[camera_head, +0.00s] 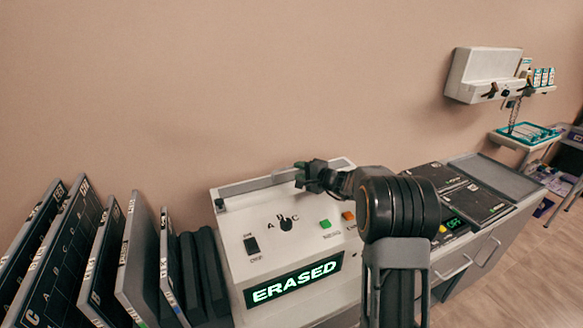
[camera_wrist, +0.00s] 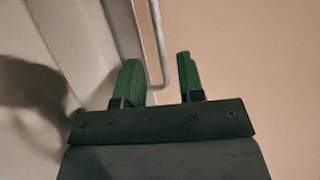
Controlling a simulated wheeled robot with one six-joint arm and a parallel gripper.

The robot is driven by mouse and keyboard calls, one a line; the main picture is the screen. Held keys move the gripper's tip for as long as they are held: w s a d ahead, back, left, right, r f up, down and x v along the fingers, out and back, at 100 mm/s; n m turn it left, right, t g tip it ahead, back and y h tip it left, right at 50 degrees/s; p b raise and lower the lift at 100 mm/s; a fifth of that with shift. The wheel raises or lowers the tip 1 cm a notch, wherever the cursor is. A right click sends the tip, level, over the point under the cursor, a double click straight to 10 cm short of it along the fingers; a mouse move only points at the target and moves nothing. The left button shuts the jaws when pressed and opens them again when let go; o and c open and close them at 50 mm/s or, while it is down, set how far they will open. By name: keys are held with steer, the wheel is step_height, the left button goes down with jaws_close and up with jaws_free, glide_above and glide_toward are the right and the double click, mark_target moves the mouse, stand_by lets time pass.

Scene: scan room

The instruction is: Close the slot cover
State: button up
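The eraser machine (camera_head: 240,235) is a white box with a lit screen reading "ERASED". A long light-grey strip (camera_head: 258,185), which looks like the slot cover, runs along its back top edge. I cannot tell how far it stands open. My gripper (camera_head: 308,177) is at the right part of this strip and hides some of it. In the wrist view, my gripper (camera_wrist: 158,78) has its green fingers apart. A thin grey bent rod (camera_wrist: 158,50), perhaps the cover's handle, shows between them. I cannot tell whether either finger touches it.
Several dark panels (camera_head: 105,255) stand upright left of the machine. A knob (camera_head: 286,224), a black switch (camera_head: 252,245) and a green button (camera_head: 325,224) sit on its top. Dark flat units (camera_head: 470,200) lie to the right. The wall (camera_head: 230,90) is close behind.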

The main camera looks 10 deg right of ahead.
mark_target(290, 168)
steer(key=shift+p+x, duration=0.35)
steer(key=shift+x, duration=1.95)
jaws_close()
